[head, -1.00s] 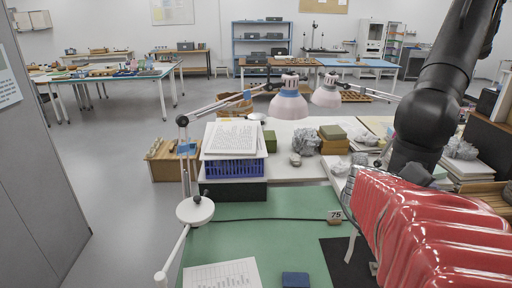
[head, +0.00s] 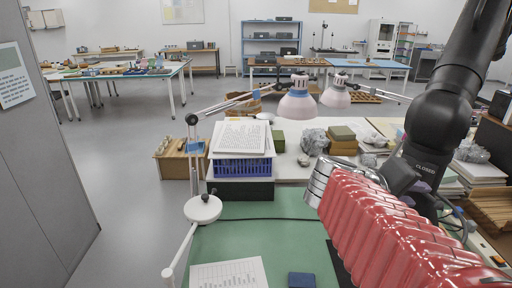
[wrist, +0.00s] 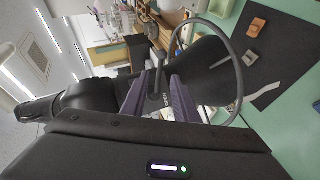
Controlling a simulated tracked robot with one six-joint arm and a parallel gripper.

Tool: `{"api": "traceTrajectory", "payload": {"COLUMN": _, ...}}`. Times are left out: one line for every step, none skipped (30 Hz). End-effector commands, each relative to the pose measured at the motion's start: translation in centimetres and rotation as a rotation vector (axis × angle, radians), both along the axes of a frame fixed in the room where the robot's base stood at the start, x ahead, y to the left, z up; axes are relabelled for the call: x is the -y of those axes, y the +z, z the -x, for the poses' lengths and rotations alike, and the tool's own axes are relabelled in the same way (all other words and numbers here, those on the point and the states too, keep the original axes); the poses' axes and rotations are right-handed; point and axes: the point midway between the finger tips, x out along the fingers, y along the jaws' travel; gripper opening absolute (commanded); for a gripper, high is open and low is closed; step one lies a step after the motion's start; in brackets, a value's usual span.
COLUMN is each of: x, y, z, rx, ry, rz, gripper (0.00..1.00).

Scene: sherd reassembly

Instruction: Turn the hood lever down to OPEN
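The extraction hood hangs on a red ribbed duct (head: 385,230) with a silver collar (head: 330,183) at lower right in the head view. A dark part marked CLOSED (head: 425,167) shows beside my wrist. In the wrist view a slim grey lever (wrist: 158,72) stands between my purple fingers, and small lettering shows at its base. A large dark curved rim (wrist: 232,55) arcs behind it. My gripper (wrist: 160,90) looks open, one finger on each side of the lever. Whether the fingers touch it, I cannot tell. In the head view the fingers are mostly hidden.
A green mat (head: 262,235) holds a printed sheet (head: 230,275) and a blue block (head: 301,280). A white lamp base (head: 203,208) stands at its left. A blue basket (head: 243,167) with papers stands behind. A grey cabinet (head: 45,190) is at far left.

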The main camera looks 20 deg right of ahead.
Motion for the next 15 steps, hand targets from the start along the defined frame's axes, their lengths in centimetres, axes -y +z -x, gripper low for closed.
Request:
{"api": "traceTrajectory", "payload": {"x": -0.5, "y": 0.2, "z": -0.1, "rx": 0.002, "ry": 0.004, "rz": 0.001, "gripper": 0.27}}
{"api": "traceTrajectory", "payload": {"x": -0.8, "y": 0.4, "z": -0.1, "rx": 0.002, "ry": 0.003, "rz": 0.001, "gripper": 0.27}}
{"api": "traceTrajectory", "payload": {"x": -1.1, "y": 0.5, "z": -0.1, "rx": 0.002, "ry": 0.002, "rz": 0.001, "gripper": 0.27}}
{"api": "traceTrajectory", "payload": {"x": -1.3, "y": 0.6, "z": -0.1, "rx": 0.002, "ry": 0.002, "rz": 0.001, "gripper": 0.27}}
{"api": "traceTrajectory", "payload": {"x": -1.5, "y": 0.6, "z": -0.1, "rx": 0.002, "ry": 0.002, "rz": 0.001, "gripper": 0.27}}
{"api": "traceTrajectory", "payload": {"x": -1.7, "y": 0.7, "z": -0.1, "rx": 0.002, "ry": 0.001, "rz": 0.000, "gripper": 0.27}}
{"api": "traceTrajectory", "payload": {"x": -1.8, "y": 0.8, "z": -0.1, "rx": 0.002, "ry": 0.001, "rz": 0.000, "gripper": 0.27}}
{"api": "traceTrajectory", "payload": {"x": -1.9, "y": 0.8, "z": 0.0, "rx": 0.001, "ry": 0.000, "rz": 0.000, "gripper": 0.27}}
{"api": "traceTrajectory", "payload": {"x": -2.0, "y": 0.9, "z": 0.0, "rx": 0.001, "ry": 0.000, "rz": 0.000, "gripper": 0.27}}
{"api": "traceTrajectory", "payload": {"x": -2.1, "y": 0.9, "z": 0.0, "rx": 0.001, "ry": 0.000, "rz": 0.000, "gripper": 0.27}}
{"api": "traceTrajectory", "payload": {"x": -2.1, "y": 0.9, "z": 0.0, "rx": 0.001, "ry": 0.000, "rz": 0.000, "gripper": 0.27}}
{"api": "traceTrajectory", "payload": {"x": -2.2, "y": 0.9, "z": 0.0, "rx": 0.001, "ry": 0.000, "rz": 0.000, "gripper": 0.27}}
{"api": "traceTrajectory", "payload": {"x": -2.2, "y": 0.9, "z": 0.0, "rx": 0.001, "ry": 0.000, "rz": 0.000, "gripper": 0.27}}
{"api": "traceTrajectory", "payload": {"x": -2.2, "y": 0.9, "z": 0.0, "rx": 0.001, "ry": 0.000, "rz": 0.000, "gripper": 0.27}}
{"api": "traceTrajectory", "payload": {"x": -2.2, "y": 0.9, "z": 0.0, "rx": 0.001, "ry": -0.001, "rz": 0.000, "gripper": 0.27}}
